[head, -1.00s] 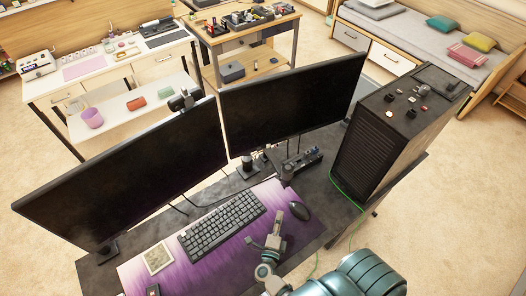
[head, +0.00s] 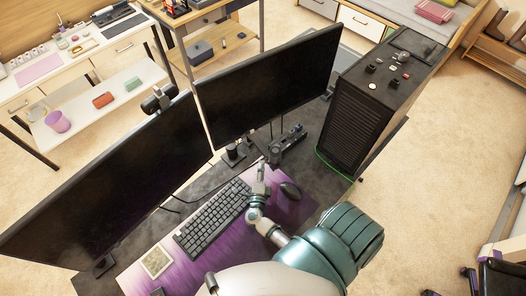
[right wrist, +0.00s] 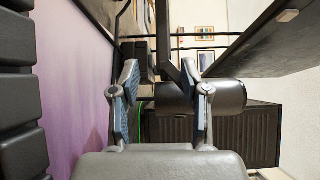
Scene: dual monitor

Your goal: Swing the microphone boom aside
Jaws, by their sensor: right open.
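The microphone boom appears to be the dark jointed piece (head: 288,146) behind the mouse, below the right monitor; its exact outline is hard to make out. In the right wrist view a dark horizontal cylinder (right wrist: 229,97), probably the microphone, lies beyond my fingers, with a dark arm (right wrist: 188,72) rising from it. My right gripper (head: 262,168) is over the purple mat between keyboard and mouse, in front of the boom. In the right wrist view its fingers (right wrist: 163,95) are apart with nothing clearly held; the right finger overlaps the cylinder. My left gripper is not in view.
The left monitor (head: 110,180) and right monitor (head: 262,90) stand behind the keyboard (head: 214,218). The mouse (head: 290,191) is right of my gripper on the mat (head: 190,255). A black computer tower (head: 350,125) stands at the desk's right end.

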